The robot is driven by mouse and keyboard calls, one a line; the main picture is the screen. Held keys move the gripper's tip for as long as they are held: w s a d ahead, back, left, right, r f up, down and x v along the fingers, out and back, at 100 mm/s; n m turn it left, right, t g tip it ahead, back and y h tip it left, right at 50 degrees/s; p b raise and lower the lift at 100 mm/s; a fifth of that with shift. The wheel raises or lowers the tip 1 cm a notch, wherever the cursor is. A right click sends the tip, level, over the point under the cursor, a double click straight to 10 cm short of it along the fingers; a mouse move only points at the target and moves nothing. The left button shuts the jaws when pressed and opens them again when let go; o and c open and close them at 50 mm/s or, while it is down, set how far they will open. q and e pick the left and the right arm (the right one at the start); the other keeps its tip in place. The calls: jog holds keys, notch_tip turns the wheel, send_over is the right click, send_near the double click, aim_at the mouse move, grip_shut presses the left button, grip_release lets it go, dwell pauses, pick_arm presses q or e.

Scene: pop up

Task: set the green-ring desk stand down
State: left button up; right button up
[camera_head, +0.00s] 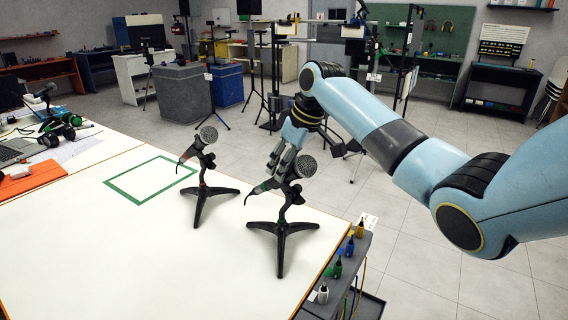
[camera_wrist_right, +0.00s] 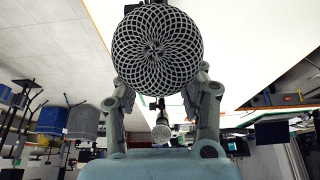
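Two dark tripod desk stands with microphones show in the head view. The nearer stand (camera_head: 281,228) is over the white table's right part; a small green tint shows on its neck, so I take it as the green-ring one. My right gripper (camera_head: 282,165) is at its microphone. In the wrist view the microphone's mesh head (camera_wrist_right: 158,47) is centred between the fingers of my right gripper (camera_wrist_right: 160,85) and hides the fingertips, which close in behind it. I cannot tell whether its feet touch the table. The other stand (camera_head: 203,190) stands upright to its left. My left gripper is not in view.
A green square outline (camera_head: 118,189) is marked on the white table (camera_head: 130,260), left of both stands, and is empty. Several small coloured bottles (camera_head: 337,268) line the right edge. A laptop (camera_head: 20,150), headphones (camera_head: 58,130) and an orange item (camera_head: 30,178) lie at the left.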

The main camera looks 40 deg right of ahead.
jog(key=shift+o, duration=1)
jog(key=v, duration=1.2)
